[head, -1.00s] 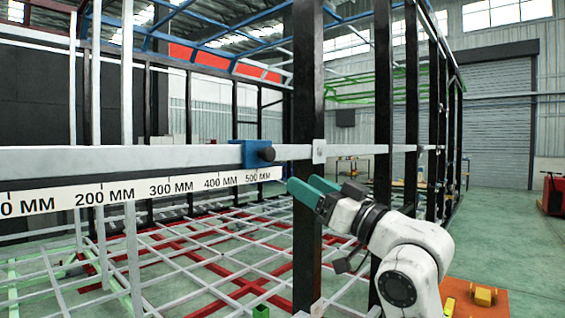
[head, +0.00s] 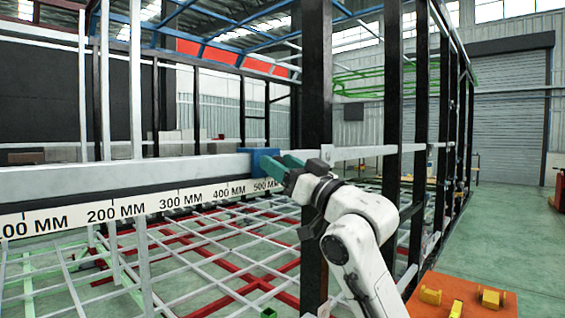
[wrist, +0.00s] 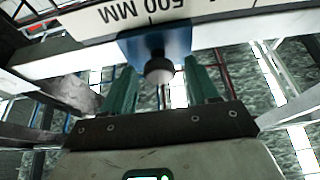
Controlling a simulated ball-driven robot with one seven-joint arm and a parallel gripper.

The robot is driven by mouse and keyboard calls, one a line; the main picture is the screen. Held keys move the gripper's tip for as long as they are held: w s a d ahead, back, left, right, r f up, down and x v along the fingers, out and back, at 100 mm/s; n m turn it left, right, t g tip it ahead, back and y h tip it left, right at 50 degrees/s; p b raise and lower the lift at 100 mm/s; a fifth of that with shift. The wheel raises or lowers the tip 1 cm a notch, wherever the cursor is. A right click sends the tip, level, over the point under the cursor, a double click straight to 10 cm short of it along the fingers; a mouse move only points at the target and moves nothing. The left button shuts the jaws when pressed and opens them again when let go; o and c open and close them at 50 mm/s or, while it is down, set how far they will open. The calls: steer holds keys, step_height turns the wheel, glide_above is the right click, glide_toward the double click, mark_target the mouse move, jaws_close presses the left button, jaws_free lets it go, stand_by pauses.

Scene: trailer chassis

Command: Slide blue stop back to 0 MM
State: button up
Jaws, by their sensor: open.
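The blue stop (head: 264,161) sits on the grey horizontal rail (head: 180,167), near the 500 MM mark of the white scale (head: 150,205). In the wrist view the blue stop (wrist: 155,44) shows its dark round knob (wrist: 159,68) facing my gripper. My gripper (head: 288,162) has green fingers and is at the stop's right side in the head view. In the wrist view the open fingers (wrist: 160,88) stand on either side of the knob, with gaps to it. Whether a finger touches the stop cannot be told. The 0 MM mark is out of view at the left.
A black upright post (head: 316,120) stands right behind my gripper. An orange surface with yellow blocks (head: 465,298) is at the lower right. The rail left of the stop is clear. A lattice of white and red bars lies below.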

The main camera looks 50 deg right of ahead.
jaws_close()
stand_by(0.6)
